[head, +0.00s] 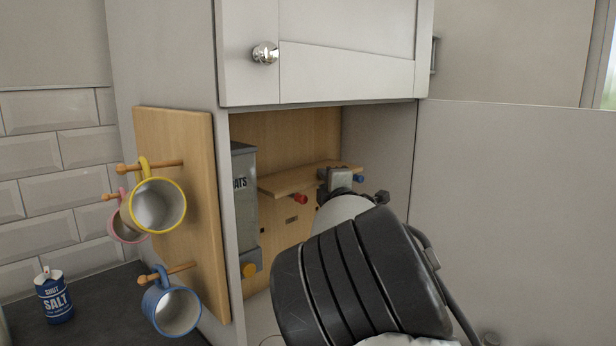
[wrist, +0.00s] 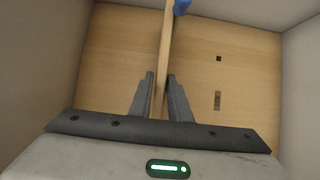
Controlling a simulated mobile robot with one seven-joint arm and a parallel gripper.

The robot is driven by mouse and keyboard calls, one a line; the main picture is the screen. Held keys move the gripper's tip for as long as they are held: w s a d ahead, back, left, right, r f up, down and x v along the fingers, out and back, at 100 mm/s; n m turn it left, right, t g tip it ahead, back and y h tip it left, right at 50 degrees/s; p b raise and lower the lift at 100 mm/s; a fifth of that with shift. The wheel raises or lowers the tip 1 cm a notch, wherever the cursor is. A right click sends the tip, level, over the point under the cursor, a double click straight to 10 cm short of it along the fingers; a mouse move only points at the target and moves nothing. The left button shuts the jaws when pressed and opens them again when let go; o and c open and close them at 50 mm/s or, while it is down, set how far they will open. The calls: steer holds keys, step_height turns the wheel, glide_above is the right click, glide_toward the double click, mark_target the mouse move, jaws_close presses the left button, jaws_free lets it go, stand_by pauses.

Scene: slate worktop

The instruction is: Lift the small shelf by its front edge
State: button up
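The small shelf (head: 288,181) is a thin light-wood board inside the open cupboard bay. It looks close to level, with a red peg (head: 300,199) and a blue peg (head: 358,178) near its underside. My gripper (head: 338,180) is at the shelf's front edge, toward its right end. In the wrist view the shelf (wrist: 166,45) runs edge-on between the two fingers of my gripper (wrist: 161,78), which appear to press on both faces. The blue peg (wrist: 181,7) shows at the top there. My arm hides part of the bay below the shelf.
A side panel (head: 180,190) carries several hanging mugs. A closed cabinet door (head: 340,65) is above. A blue salt container (head: 54,297) stands on the worktop at left.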

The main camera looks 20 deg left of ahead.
jaws_close()
steer(key=shift+r, duration=0.1)
steer(key=shift+d+r, duration=0.15)
steer(key=shift+r, duration=0.25)
step_height(320, 180, up, 6)
steer(key=shift+s+r+p, duration=0.1)
steer(key=shift+r+p, duration=0.05)
steer(key=shift+p, duration=0.75)
steer(key=s+d+r, duration=0.1)
steer(key=s+d, duration=0.2)
steer(key=d, duration=0.6)
steer(key=s+d, duration=0.4)
steer(key=d, duration=0.5)
steer(key=shift+s+r, duration=0.25)
steer(key=shift+r, duration=0.15)
steer(key=shift+d, duration=0.1)
